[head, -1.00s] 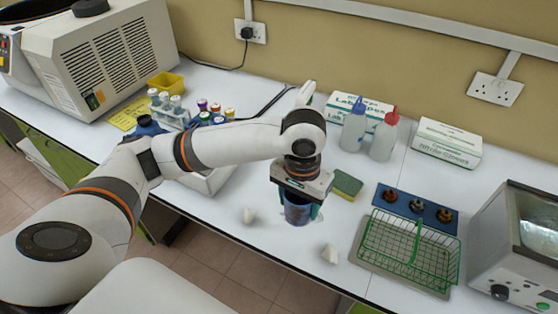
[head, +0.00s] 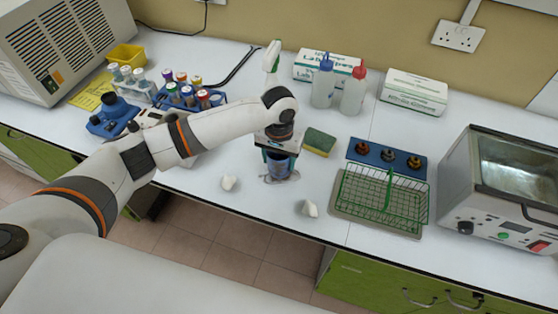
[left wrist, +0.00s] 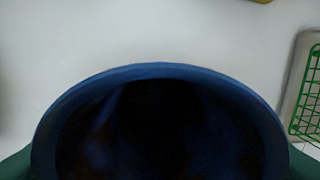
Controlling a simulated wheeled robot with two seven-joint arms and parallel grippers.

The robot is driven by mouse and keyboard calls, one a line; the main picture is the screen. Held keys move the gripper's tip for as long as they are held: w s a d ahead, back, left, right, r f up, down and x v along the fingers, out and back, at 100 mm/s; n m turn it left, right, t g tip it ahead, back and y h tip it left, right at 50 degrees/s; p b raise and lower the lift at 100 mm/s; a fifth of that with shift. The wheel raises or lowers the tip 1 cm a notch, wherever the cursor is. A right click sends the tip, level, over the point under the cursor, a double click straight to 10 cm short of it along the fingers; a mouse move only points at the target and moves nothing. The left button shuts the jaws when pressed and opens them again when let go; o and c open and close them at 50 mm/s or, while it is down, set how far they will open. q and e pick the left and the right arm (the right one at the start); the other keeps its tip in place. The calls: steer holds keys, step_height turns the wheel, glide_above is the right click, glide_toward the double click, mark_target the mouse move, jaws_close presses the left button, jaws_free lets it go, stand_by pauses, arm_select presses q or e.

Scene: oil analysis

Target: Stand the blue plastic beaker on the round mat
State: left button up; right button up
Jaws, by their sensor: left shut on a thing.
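The blue plastic beaker (head: 279,168) is upright between the fingers of my left gripper (head: 278,160), which is shut on it. It is at or just above the white bench; I cannot tell whether its base touches. A small grey patch shows around its base. In the left wrist view the beaker's wide blue rim (left wrist: 160,70) and dark inside fill the lower middle, with green finger parts at both lower corners. I cannot make out a round mat in either view. My right gripper is not in view.
Crumpled white pieces (head: 229,183) lie left and right of the beaker. A sponge (head: 319,142) is behind it. A green wire basket (head: 380,200) and blue holder (head: 386,158) stand right, the spray bottle (head: 271,62) behind. The left tube rack (head: 190,97) is crowded.

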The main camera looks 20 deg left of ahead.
arm_select(q)
steer(key=shift+f, duration=1)
steer(key=shift+f, duration=0.1)
steer(key=o, duration=0.9)
steer(key=shift+o, duration=0.3)
